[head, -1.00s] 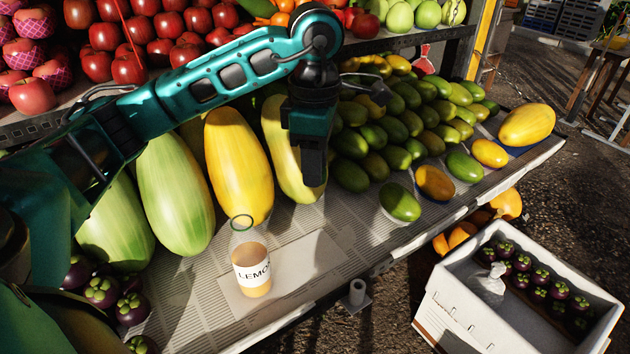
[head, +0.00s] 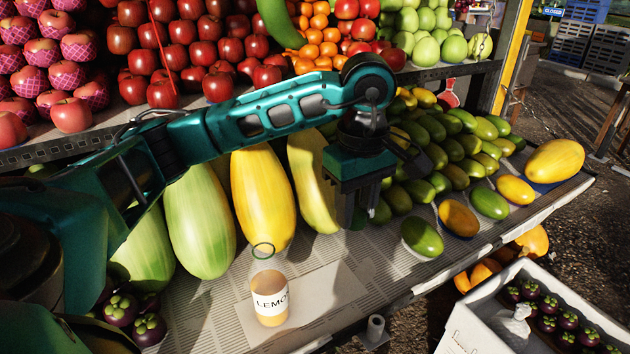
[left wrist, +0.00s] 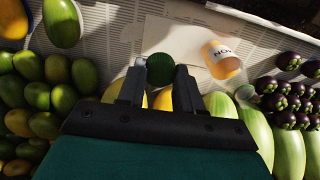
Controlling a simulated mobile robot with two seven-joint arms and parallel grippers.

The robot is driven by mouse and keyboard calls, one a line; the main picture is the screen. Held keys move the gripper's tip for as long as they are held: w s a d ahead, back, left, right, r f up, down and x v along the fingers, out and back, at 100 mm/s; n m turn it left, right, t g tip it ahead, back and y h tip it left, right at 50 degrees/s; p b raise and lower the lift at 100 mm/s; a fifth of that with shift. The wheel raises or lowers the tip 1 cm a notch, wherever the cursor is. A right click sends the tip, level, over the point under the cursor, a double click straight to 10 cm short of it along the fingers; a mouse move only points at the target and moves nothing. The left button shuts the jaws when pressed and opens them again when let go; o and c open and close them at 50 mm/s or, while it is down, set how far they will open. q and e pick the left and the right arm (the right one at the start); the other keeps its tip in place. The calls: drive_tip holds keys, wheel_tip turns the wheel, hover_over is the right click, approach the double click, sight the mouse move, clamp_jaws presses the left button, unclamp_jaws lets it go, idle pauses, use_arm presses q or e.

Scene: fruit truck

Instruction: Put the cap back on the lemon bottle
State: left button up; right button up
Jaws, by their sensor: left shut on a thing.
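The lemon bottle (head: 270,299) stands upright on the newspaper-covered shelf, with its neck open and a white label reading LEMO. In the left wrist view, the bottle (left wrist: 222,62) is right of my fingertips. My left gripper (head: 361,212) points down above the shelf, right of the bottle and apart from it. In the left wrist view, my left gripper (left wrist: 159,76) is shut on a round dark green cap (left wrist: 160,67). Only a small green bit of the cap shows in the head view (head: 373,211). My right gripper is not in view.
Large yellow melons (head: 263,197) and green melons (head: 200,220) stand behind the bottle. Green mangoes (head: 422,237) lie right of my gripper. Purple mangosteens (head: 149,329) sit left of the bottle. A white crate (head: 463,322) stands beyond the shelf's front edge. The shelf around the bottle is clear.

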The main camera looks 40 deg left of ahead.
use_arm(q)
drive_tip(key=d+f+m, duration=0.1)
drive_tip(key=m, duration=0.3)
drive_tip(key=d+f+m, duration=0.1)
drive_tip(key=d+m, duration=0.1)
drive_tip(key=m, duration=0.3)
drive_tip(key=d+f+m, duration=0.1)
drive_tip(key=m, duration=0.3)
drive_tip(key=shift+s+d+m, duration=0.1)
drive_tip(key=shift+d+m, duration=0.1)
drive_tip(key=shift+m, duration=0.2)
drive_tip(key=shift+d, duration=0.15)
